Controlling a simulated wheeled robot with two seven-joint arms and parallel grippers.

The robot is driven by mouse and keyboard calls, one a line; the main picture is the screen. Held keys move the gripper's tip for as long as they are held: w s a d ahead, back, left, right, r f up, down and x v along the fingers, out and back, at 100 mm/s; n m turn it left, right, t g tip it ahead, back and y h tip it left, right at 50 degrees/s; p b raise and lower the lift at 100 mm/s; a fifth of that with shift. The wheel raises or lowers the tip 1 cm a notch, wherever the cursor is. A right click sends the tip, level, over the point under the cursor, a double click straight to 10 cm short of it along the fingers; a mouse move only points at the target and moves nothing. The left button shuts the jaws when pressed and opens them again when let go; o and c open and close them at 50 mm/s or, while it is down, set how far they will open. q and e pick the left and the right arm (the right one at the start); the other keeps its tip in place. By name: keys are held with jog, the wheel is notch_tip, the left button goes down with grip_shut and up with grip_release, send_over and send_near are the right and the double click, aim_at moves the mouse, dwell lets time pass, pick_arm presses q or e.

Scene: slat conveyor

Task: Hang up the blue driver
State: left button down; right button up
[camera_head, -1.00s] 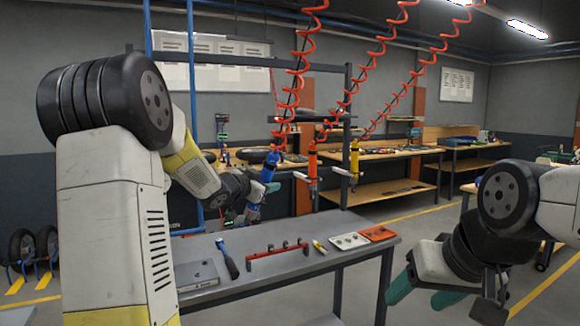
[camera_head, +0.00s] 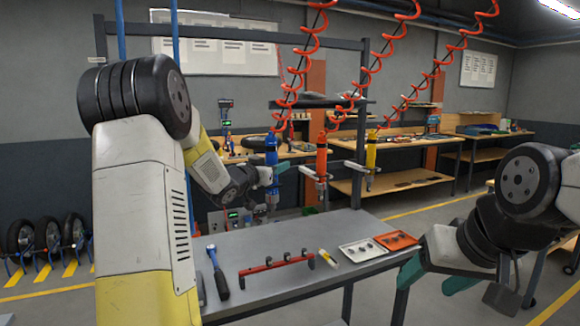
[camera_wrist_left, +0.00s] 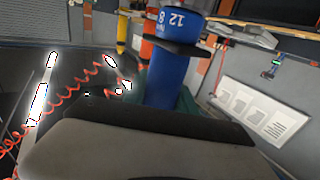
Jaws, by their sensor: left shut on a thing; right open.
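The blue driver (camera_head: 271,150) hangs below a red coiled hose in the head view, nearly upright. My left gripper (camera_head: 276,181) is shut on its lower body. In the left wrist view the blue driver (camera_wrist_left: 166,78) stands between the fingers, with white digits on its collar. To its right in the head view hang an orange driver (camera_head: 321,155) and a yellow driver (camera_head: 371,153), each on a red coil. Whether the blue driver touches any holder cannot be told. My right gripper (camera_head: 432,279) is open and empty beside the table's right end.
The grey table (camera_head: 310,240) stands below the drivers. On it are a red rack with pegs (camera_head: 277,265), a blue-handled tool (camera_head: 218,278), a white tray (camera_head: 362,250) and an orange tray (camera_head: 396,240). A dark frame post (camera_head: 361,130) stands between the orange and yellow drivers.

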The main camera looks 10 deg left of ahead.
pick_arm(q)
jog(key=shift+w+a+f, duration=0.2)
jog(key=shift+w+a, duration=0.85)
jog(key=shift+w, duration=0.45)
jog(key=shift+w+a+f, duration=0.15)
jog(key=shift+w+a, duration=0.85)
jog(key=shift+w, duration=0.5)
jog(key=shift+w+a+f, duration=0.2)
jog(key=shift+w+a, duration=0.85)
jog(key=shift+w, duration=0.45)
jog(key=shift+s, duration=0.1)
jog(key=shift+f, duration=0.55)
jog(key=c, duration=1.1)
grip_release()
jog(key=shift+o, duration=0.9)
jog(key=shift+f, duration=0.1)
jog(key=shift+f, duration=0.1)
